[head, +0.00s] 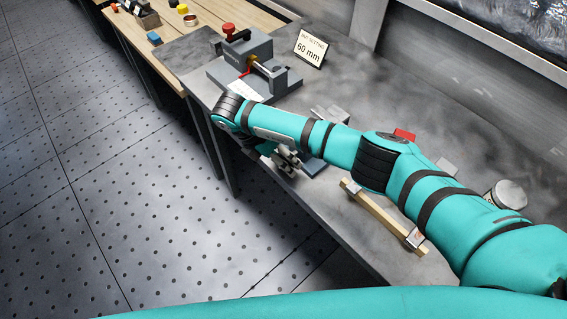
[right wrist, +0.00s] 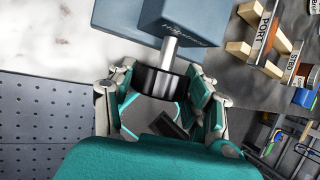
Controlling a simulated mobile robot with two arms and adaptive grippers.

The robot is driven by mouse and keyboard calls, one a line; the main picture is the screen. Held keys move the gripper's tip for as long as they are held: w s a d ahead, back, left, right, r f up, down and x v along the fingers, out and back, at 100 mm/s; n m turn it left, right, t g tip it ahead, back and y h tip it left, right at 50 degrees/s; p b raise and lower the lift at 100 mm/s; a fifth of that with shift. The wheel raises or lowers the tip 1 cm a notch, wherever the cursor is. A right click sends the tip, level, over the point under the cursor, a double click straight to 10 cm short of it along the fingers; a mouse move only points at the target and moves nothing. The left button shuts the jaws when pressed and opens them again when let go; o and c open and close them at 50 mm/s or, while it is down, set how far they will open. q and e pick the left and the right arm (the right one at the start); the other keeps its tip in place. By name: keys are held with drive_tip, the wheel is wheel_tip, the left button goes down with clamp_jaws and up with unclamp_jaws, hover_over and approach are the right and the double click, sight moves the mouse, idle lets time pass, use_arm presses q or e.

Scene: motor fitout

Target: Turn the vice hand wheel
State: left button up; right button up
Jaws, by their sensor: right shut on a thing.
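The vice is mostly hidden behind my right arm in the head view; a blue-grey part of it (head: 313,166) shows beside my gripper. In the right wrist view its blue-grey body (right wrist: 180,28) is at the top, with a silver shaft (right wrist: 170,54) coming out toward me. The dark hand wheel (right wrist: 160,82) sits on the shaft's end, between the fingers. My right gripper (head: 286,158) is at the bench's front edge, and in the right wrist view (right wrist: 160,98) its fingers are shut on the wheel from both sides. My left gripper is out of view.
A grey fixture with a red knob (head: 229,29) and a "60 mm" sign (head: 311,48) stand farther back on the bench. A wooden bar with metal ends (head: 384,214) lies near the front edge. A can (head: 510,195) stands at the right. Open floor (head: 120,180) lies left.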

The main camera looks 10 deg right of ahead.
drive_tip(key=o, duration=1.2)
drive_tip(key=shift+r, duration=0.1)
drive_tip(key=v, duration=1.1)
drive_tip(key=shift+a+r, duration=0.2)
drive_tip(key=shift+r, duration=0.15)
